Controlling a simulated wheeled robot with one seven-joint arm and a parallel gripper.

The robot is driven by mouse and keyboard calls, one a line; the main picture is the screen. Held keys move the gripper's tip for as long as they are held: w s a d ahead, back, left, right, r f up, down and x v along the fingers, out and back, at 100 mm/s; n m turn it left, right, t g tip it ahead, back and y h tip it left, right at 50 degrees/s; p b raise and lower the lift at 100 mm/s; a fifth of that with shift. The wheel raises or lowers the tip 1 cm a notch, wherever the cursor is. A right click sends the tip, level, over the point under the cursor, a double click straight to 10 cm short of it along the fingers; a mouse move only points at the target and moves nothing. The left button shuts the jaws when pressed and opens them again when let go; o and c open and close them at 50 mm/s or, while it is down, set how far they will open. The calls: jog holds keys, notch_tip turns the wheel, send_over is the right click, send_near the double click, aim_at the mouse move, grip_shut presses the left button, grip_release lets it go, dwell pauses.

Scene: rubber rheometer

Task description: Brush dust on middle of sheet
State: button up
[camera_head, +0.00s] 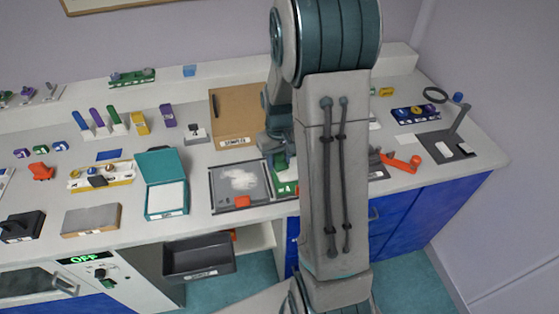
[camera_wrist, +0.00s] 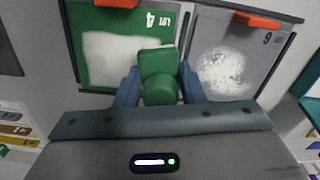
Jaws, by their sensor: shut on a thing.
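My gripper (camera_wrist: 160,86) is shut on a green block-like object with a rounded end (camera_wrist: 158,68), likely the brush; no bristles show. Whether the held object touches the plate I cannot tell. Beside it is a dark grey plate marked 6 (camera_wrist: 205,28) with a speckled white dust patch (camera_wrist: 222,70). In the head view the grey plate (camera_head: 222,200) shows whole, while my arm hides most of the green plate (camera_head: 281,165).
Orange clips (camera_wrist: 258,20) sit on the plates' edges. A teal case (camera_head: 160,163) stands left of the grey plate in the head view, and a cardboard box (camera_head: 236,108) is behind. A dark drawer (camera_head: 200,262) hangs open below. An orange tool (camera_head: 405,164) lies at right.

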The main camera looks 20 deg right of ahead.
jog(key=shift+r+p, duration=0.55)
jog(key=shift+r, duration=0.65)
jog(key=shift+f, duration=0.15)
